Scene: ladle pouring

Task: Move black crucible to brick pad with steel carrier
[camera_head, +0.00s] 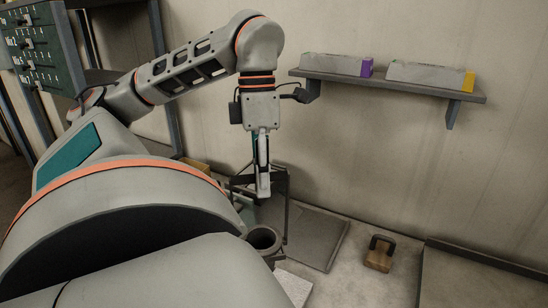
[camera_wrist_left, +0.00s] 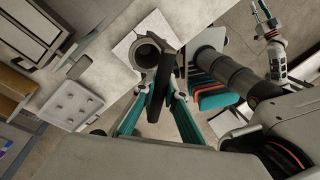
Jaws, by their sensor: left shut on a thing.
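In the head view my left gripper (camera_head: 263,190) points down. It is shut on the dark bar of the steel carrier (camera_head: 286,215), a thin dark frame partly hidden by the gripper. The black crucible (camera_head: 263,240) stands upright and open-topped below the gripper, partly hidden by my arm. In the left wrist view the crucible (camera_wrist_left: 149,53) is beyond the fingers, beside the carrier's bar (camera_wrist_left: 159,98). A pale square pad, perhaps the brick pad (camera_wrist_left: 124,46), lies under or behind the crucible; I cannot tell if they touch. My right gripper (camera_wrist_left: 264,14) appears small at the wrist view's top right.
A dark flat plate (camera_head: 318,238) lies behind the crucible. A wooden block with a dark handle (camera_head: 379,255) stands to its right, with clear surface between. A raised dark edge (camera_head: 480,262) is at far right. A wall shelf (camera_head: 390,86) holds two grey boxes.

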